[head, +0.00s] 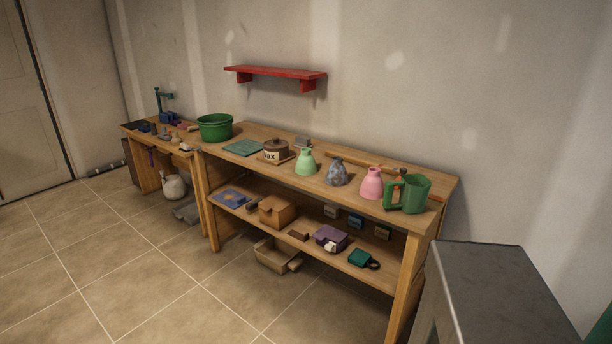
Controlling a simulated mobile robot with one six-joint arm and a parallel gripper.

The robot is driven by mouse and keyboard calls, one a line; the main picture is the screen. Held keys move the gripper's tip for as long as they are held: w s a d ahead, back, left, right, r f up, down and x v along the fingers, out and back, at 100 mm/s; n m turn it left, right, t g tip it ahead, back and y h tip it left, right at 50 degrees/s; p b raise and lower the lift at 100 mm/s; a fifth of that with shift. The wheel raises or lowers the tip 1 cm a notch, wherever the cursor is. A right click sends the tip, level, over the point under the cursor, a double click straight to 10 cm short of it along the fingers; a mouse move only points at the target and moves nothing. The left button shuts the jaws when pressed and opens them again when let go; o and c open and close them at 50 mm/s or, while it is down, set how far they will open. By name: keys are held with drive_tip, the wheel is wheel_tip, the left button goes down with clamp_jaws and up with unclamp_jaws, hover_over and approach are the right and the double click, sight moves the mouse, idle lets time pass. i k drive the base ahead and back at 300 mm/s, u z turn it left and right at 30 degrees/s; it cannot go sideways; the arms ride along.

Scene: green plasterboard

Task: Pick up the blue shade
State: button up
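A mottled blue-grey shade (337,172), shaped like a small bell with a narrow neck, stands upright on the top of the wooden workbench (271,139). A light green shade (306,162) of like shape stands to its left. A pink shade (371,184) stands to its right. The three stand apart in a row near the front edge of the bench top. My gripper is not in view.
A big green mug (409,194) stands at the bench's right end. A wax pot (275,150), a green tub (215,127) and a wooden strip lie along the top. A dark metal cabinet (497,268) stands front right. A red shelf (275,72) hangs above. The tiled floor in front is clear.

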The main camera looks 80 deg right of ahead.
sight(337, 174)
drive_tip(key=u, duration=0.7)
drive_tip(key=k, duration=1.35)
drive_tip(key=z, duration=2.05)
drive_tip(key=i, duration=0.15)
drive_tip(key=u, duration=0.95)
